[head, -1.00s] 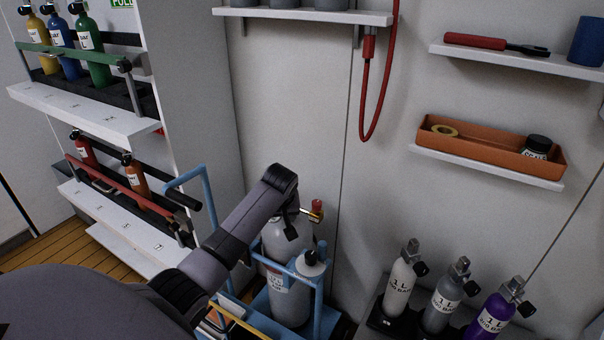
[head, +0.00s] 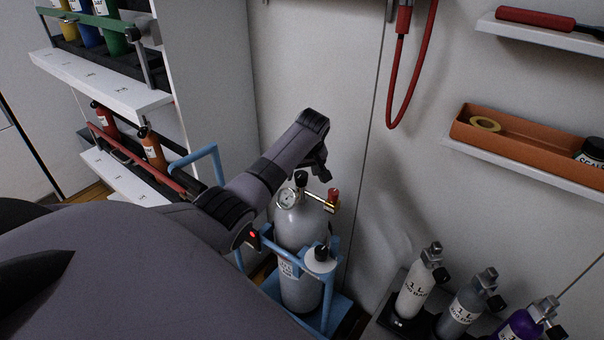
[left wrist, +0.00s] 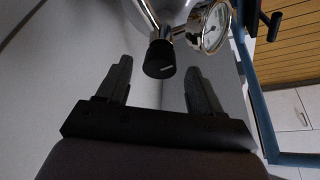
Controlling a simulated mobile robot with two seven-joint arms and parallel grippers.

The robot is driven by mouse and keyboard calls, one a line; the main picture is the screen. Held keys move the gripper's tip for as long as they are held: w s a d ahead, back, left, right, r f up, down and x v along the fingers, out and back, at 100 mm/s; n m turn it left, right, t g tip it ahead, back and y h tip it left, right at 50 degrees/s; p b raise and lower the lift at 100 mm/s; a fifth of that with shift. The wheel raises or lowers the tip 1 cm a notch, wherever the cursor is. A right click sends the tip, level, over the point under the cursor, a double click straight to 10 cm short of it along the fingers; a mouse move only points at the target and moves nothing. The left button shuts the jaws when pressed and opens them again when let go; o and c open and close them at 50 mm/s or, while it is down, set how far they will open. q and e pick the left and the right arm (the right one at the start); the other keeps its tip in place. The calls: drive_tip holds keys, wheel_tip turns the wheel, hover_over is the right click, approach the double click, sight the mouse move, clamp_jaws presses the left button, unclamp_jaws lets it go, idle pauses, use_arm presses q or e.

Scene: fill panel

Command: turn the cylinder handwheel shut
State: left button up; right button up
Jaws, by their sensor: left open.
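The large grey cylinder (head: 300,225) stands upright in a blue trolley frame (head: 329,290). Its black handwheel (head: 300,179) is on top, beside a round gauge (head: 287,197) and a brass fitting with a red cap (head: 333,195). My left gripper (head: 320,165) is just above and beside the handwheel in the head view. In the left wrist view the left gripper (left wrist: 158,75) is open, its two fingers apart. The handwheel (left wrist: 160,59) shows between and slightly beyond the fingertips, with the gauge (left wrist: 215,28) to its right. Contact cannot be told. My right gripper is not in view.
Several small cylinders (head: 418,290) stand at lower right. A red hose (head: 415,95) hangs on the wall, and an orange tray (head: 530,145) sits on a shelf. A cylinder rack (head: 105,90) stands at left.

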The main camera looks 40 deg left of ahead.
use_arm(q)
drive_tip(key=shift+w+a+f, duration=0.15)
drive_tip(key=shift+a+f, duration=0.1)
drive_tip(key=shift+f, duration=0.4)
drive_tip(key=c, duration=1.1)
drive_tip(key=shift+o, duration=0.2)
